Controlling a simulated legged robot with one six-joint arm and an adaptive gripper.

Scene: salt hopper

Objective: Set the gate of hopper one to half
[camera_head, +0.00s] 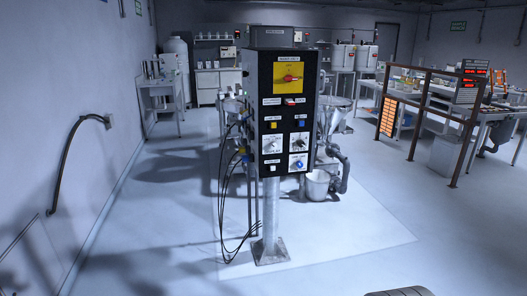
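A black control panel (282,112) stands upright on a grey post in the middle of the view. Labels are too small to read.
Black cables hang at the post's left side, near its base plate (269,251). A brown railing (430,110) and benches stand at right. A bench (160,88) stands at back left by the wall. The floor in front of the panel is clear.

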